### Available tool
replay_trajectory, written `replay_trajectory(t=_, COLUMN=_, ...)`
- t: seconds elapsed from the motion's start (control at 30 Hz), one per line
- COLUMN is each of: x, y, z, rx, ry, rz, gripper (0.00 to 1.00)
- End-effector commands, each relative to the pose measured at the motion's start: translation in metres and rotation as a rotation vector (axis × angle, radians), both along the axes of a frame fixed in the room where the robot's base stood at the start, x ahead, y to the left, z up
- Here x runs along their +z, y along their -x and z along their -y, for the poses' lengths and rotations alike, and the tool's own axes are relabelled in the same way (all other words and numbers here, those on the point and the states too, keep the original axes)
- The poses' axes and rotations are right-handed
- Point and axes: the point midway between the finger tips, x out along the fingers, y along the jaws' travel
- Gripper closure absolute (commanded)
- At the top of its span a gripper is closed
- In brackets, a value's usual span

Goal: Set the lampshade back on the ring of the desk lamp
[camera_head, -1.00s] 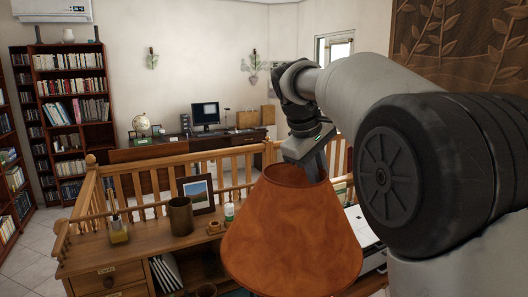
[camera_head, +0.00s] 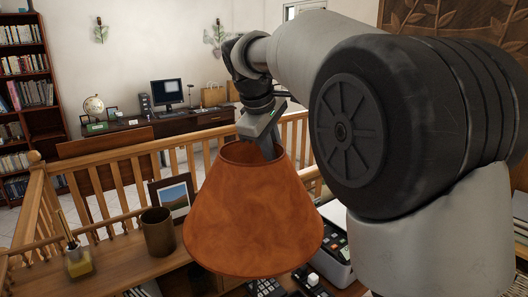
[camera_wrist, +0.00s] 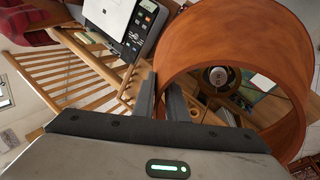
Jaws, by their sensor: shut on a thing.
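The orange-brown lampshade (camera_head: 253,215) is a wide cone, narrow end up, hanging roughly upright above the near desk in the head view. My gripper (camera_head: 269,148) is shut on its upper rim. In the wrist view the two fingers of my gripper (camera_wrist: 163,98) are at the shade's left wall, and the open shade (camera_wrist: 240,25) fills the right. Through its opening shows a round dark piece with a pale centre (camera_wrist: 218,76); I cannot tell whether it is the lamp's ring. No desk lamp is clearly visible in the head view; the shade covers part of the desk.
The near desk (camera_head: 120,279) holds a brown cup (camera_head: 157,233), a picture frame (camera_head: 174,196) and a brush jar (camera_head: 78,261) left of the shade. A printer (camera_head: 337,245) stands right. A wooden railing (camera_head: 120,186) runs behind.

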Motion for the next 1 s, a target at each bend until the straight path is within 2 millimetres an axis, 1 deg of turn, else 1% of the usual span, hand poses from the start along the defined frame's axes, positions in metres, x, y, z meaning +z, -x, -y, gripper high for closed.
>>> replay_trajectory(t=0.23, x=-0.01, y=0.0, z=0.0, rx=0.0, ry=0.0, rz=0.001, gripper=1.0)
replay_trajectory(t=0.37, x=-0.02, y=0.0, z=0.0, rx=0.0, ry=0.0, rz=0.0, gripper=1.0)
replay_trajectory(t=0.47, x=-0.03, y=0.0, z=0.0, rx=0.0, ry=0.0, rz=0.0, gripper=1.0)
replay_trajectory(t=0.5, x=-0.038, y=0.0, z=0.0, rx=0.0, ry=0.0, rz=0.001, gripper=1.0)
replay_trajectory(t=0.6, x=-0.05, y=0.0, z=0.0, rx=0.0, ry=0.0, rz=0.001, gripper=1.0)
replay_trajectory(t=0.73, x=-0.063, y=0.0, z=0.0, rx=0.0, ry=0.0, rz=0.001, gripper=1.0)
replay_trajectory(t=0.87, x=-0.071, y=0.0, z=0.0, rx=0.0, ry=0.0, rz=0.001, gripper=1.0)
replay_trajectory(t=1.0, x=-0.072, y=0.0, z=0.0, rx=0.0, ry=0.0, rz=0.001, gripper=1.0)
